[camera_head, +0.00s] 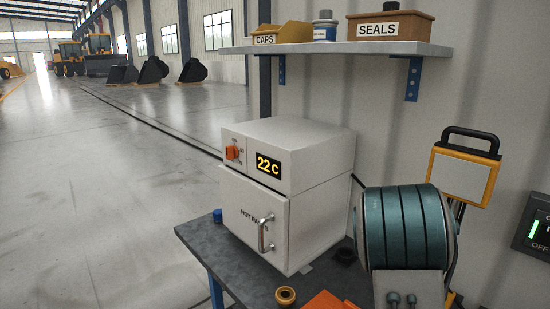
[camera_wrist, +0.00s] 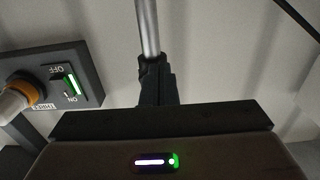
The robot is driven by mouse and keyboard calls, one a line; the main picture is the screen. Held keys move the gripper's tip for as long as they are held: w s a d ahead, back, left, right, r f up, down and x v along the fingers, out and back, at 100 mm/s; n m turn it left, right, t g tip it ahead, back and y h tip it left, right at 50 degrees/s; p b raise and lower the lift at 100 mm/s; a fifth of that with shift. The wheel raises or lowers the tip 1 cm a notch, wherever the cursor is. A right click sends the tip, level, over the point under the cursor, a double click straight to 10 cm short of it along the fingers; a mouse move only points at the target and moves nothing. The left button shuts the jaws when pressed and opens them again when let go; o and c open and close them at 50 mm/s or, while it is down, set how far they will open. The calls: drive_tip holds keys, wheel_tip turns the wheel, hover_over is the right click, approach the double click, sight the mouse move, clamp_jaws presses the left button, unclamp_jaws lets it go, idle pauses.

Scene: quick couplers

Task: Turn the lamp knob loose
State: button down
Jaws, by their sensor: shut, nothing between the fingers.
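The work lamp (camera_head: 463,175), with a yellow-orange frame, pale panel and black handle, stands at the right in the head view, behind the teal cylinder. I cannot make out its knob in either view. In the wrist view, my gripper (camera_wrist: 152,62) is shut and empty; its dark fingers point up the picture. A grey metal pole (camera_wrist: 147,28) runs up from the fingertips, and looks like the lamp's stand. Whether the fingers touch the pole or sit in front of it, I cannot tell. My gripper does not show in the head view.
A switch box (camera_head: 535,235) with a green-lit rocker is on the right wall; it also shows upside down in the wrist view (camera_wrist: 85,62), beside an orange-and-white fitting (camera_wrist: 22,92). The teal cylinder (camera_head: 405,228) and white oven (camera_head: 285,195) stand left of the lamp.

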drive_tip(key=b+x, duration=0.1)
drive_tip(key=x, duration=0.1)
drive_tip(key=shift+w+d, duration=0.25)
drive_tip(key=shift+s+r, duration=0.1)
drive_tip(key=shift+r, duration=0.1)
idle(0.6)
drive_tip(key=shift+s+d+f+b, duration=0.1)
drive_tip(key=shift+s+d+b, duration=0.25)
drive_tip(key=shift+b, duration=0.75)
drive_tip(key=shift+s+d+b, duration=0.3)
drive_tip(key=shift+b, duration=0.4)
drive_tip(key=shift+f, duration=0.1)
drive_tip(key=b+v, duration=0.1)
drive_tip(key=v, duration=0.5)
drive_tip(key=shift+f, duration=0.3)
